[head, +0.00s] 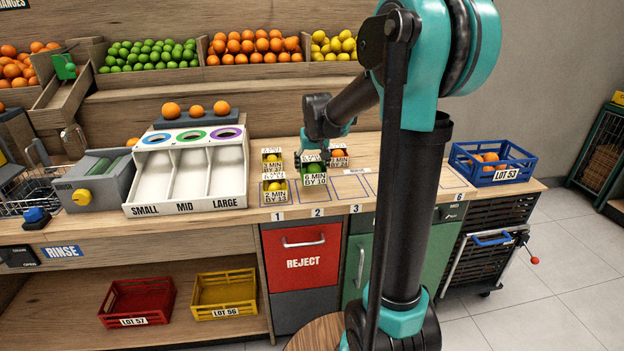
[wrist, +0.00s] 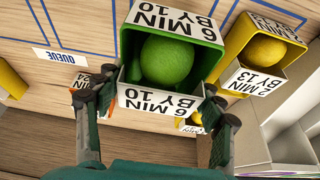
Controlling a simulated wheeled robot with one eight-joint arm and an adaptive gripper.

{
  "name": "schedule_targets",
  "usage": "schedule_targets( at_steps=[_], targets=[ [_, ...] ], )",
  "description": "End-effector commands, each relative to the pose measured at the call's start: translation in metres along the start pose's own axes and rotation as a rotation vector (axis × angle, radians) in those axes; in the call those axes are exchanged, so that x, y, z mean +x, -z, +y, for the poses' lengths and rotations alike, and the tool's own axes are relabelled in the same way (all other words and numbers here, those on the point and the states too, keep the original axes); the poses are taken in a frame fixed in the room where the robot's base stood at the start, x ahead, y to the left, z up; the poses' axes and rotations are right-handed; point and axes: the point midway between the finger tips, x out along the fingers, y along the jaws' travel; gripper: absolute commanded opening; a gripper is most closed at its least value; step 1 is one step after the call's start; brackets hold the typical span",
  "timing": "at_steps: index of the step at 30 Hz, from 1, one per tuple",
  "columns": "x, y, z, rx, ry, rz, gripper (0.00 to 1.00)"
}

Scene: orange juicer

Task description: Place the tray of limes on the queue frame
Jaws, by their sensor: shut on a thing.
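The green tray of limes (head: 315,181) is on the counter's left half, between yellow-fruit trays and an orange-fruit tray. Its card reads 6 MIN BY 10. In the wrist view the green tray (wrist: 211,60) shows one large lime (wrist: 167,61) inside. My gripper (head: 318,154) is shut on this tray from behind; in the wrist view my gripper's fingers (wrist: 155,117) flank its card. I cannot tell whether the tray touches the counter. The queue frame is blue outlines (head: 372,187) on the counter, right of the tray; its QUEUE label (wrist: 60,57) is clear in the wrist view.
A yellow-fruit tray marked 2 MIN BY 13 (head: 275,197) stands close left, with another yellow tray (head: 271,165) behind it. An orange-fruit tray (head: 340,162) is close behind right. A white sorter (head: 190,207) is further left; a blue LOT 53 crate (head: 492,178) is at the right end.

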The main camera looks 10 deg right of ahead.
Motion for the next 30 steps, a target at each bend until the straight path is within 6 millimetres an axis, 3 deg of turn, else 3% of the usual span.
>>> schedule_targets(
  at_steps=[14, 26, 27, 30],
  targets=[
    [0.046, -0.018, 0.0, 0.0, 0.0, 0.0, 0.34],
    [0.05, -0.021, 0.0, 0.0, 0.0, 0.0, 0.34],
    [0.051, -0.021, 0.0, 0.0, 0.0, 0.0, 0.69],
    [0.051, -0.021, 0.0, 0.0, 0.0, 0.0, 0.82]
  ],
)
